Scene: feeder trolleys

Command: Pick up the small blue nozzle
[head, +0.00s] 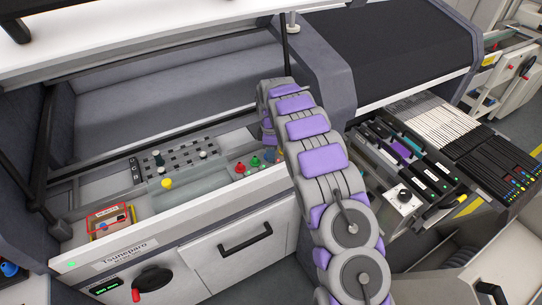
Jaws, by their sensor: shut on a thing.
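My arm reaches up from the lower right and bends down at its far end. My gripper (269,146) is at that end, over the row of coloured nozzles, and is partly hidden behind my own arm. It is shut on a small blue thing (270,155), which looks like the small blue nozzle. The contact is too small and too covered to see clearly, and I cannot tell whether the nozzle is clear of its seat. A red nozzle (240,168) and a green nozzle (255,161) stand just left of it.
A yellow knob (167,183) and a perforated plate (185,158) lie farther left in the machine bay. A small red-edged box (110,218) is at the far left. A white front ledge (190,212) borders the bay. Feeder strips (430,125) fill the right.

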